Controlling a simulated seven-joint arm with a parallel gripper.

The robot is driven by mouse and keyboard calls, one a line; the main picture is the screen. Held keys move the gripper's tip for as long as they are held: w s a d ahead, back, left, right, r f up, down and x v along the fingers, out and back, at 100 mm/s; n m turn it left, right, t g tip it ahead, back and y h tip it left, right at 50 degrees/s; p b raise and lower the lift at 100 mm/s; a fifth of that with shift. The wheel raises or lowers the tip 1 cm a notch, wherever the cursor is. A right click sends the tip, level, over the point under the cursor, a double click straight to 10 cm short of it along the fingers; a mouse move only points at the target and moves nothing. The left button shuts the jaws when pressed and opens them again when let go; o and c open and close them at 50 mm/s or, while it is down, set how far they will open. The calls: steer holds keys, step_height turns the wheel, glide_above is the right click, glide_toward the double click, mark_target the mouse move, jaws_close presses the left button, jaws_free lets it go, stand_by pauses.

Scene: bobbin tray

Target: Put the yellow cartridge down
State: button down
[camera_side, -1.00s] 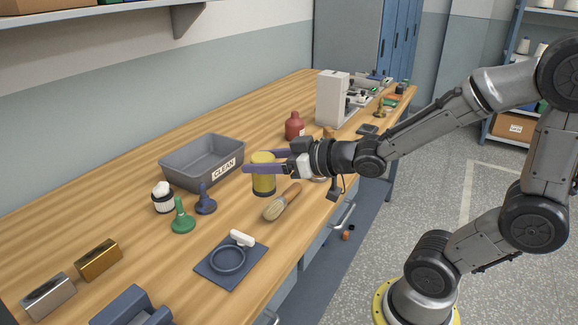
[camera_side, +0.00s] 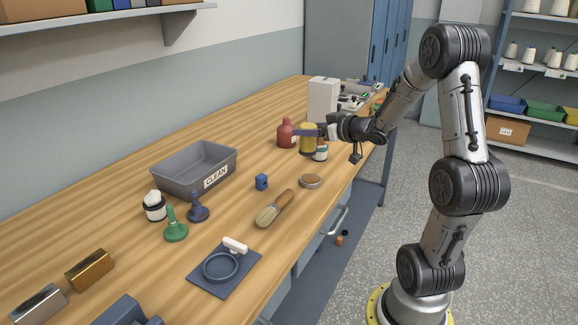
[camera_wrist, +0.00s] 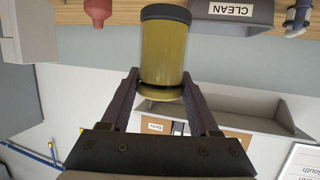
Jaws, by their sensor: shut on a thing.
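The yellow cartridge (camera_side: 308,140) is a yellow cylinder gripped by my gripper (camera_side: 308,131) near the back of the bench. In the side view it is right of the red bottle (camera_side: 287,133) and partly behind a small white-labelled bottle (camera_side: 320,151). Whether its base touches the bench is not clear. In the wrist view, the cartridge (camera_wrist: 165,50) sits between the two dark fingers of my gripper (camera_wrist: 160,88), with a dark band at the picture's top end.
The grey CLEAN bin (camera_side: 168,180) stands further left. A small blue block (camera_side: 261,182), a round tin (camera_side: 311,181) and a brush (camera_side: 275,208) lie on the bench nearer the front. A white machine (camera_side: 322,100) stands behind. Bare wood lies between the bin and red bottle.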

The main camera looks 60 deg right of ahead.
steer(key=shift+w+d+f, duration=1.4)
steer(key=shift+w+f, duration=0.4)
steer(key=shift+f, duration=0.35)
steer(key=shift+w+d+f, duration=1.4)
steer(key=shift+w+f, duration=0.4)
steer(key=shift+f, duration=0.3)
steer(key=shift+w+d+f, duration=1.4)
steer(key=shift+w+f, duration=0.4)
steer(key=shift+f, duration=0.35)
steer(key=shift+f, duration=0.15)
steer(key=shift+c, duration=0.6)
jaws_free()
